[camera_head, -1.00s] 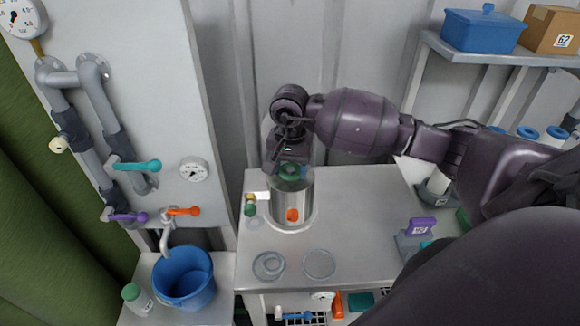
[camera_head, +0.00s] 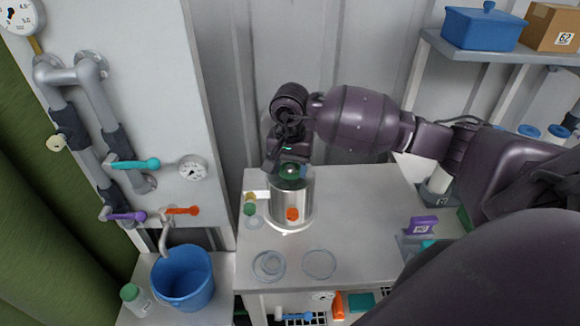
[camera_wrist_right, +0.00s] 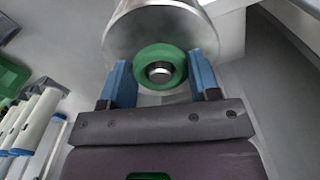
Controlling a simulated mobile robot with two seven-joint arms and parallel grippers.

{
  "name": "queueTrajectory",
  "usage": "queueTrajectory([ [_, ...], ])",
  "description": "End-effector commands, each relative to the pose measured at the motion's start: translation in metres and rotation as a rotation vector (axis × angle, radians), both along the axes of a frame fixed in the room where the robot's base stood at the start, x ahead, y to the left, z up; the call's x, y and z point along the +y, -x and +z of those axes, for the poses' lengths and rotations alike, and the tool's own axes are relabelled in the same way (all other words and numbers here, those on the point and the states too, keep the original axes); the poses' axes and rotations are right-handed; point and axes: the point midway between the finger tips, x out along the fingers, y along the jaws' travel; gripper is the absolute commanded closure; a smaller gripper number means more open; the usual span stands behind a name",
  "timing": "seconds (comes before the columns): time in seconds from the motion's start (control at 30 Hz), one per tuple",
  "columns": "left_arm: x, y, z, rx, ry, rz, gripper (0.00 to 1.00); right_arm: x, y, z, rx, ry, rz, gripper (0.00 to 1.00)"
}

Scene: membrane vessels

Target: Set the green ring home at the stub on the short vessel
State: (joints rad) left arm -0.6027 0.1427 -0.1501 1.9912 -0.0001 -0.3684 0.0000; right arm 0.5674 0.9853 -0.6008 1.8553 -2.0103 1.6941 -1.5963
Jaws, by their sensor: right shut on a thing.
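The short vessel (camera_head: 290,208) is a steel cylinder with an orange spot low on its front, standing on the bench. The green ring (camera_head: 289,171) is at the vessel's top; in the right wrist view the ring (camera_wrist_right: 160,66) lies around the metal stub (camera_wrist_right: 159,72). Whether it is fully seated cannot be told. My right gripper (camera_head: 288,170) is over the vessel, and its blue fingers (camera_wrist_right: 161,82) stand on both sides of the ring, shut on it. My left gripper is not in view.
Two round clear lids (camera_head: 319,264) lie on the bench in front of the vessel. A small green-capped item (camera_head: 249,209) is at its left. A purple block (camera_head: 423,225) stands at the right. A blue bucket (camera_head: 182,277) is at the lower left, beside the piped panel.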

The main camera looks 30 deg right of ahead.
Motion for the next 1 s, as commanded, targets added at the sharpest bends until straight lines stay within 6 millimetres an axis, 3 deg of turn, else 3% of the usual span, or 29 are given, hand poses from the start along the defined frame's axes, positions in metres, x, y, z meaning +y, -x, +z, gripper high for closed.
queueTrajectory([
  [0.3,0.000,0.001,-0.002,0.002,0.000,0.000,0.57,0.000,0.001,-0.002,0.003,0.000,0.000,0.66],
  [0.33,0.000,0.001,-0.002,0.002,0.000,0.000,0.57,0.000,0.001,-0.002,0.003,0.000,0.000,0.41],
  [0.5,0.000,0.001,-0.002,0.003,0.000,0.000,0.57,0.000,0.001,-0.002,0.003,0.000,0.000,0.15],
  [0.83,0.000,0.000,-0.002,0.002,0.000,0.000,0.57,0.000,0.000,0.001,0.001,0.000,0.001,0.14],
  [1.0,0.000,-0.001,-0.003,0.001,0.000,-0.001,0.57,-0.001,0.000,0.019,-0.001,0.001,0.002,0.14],
])
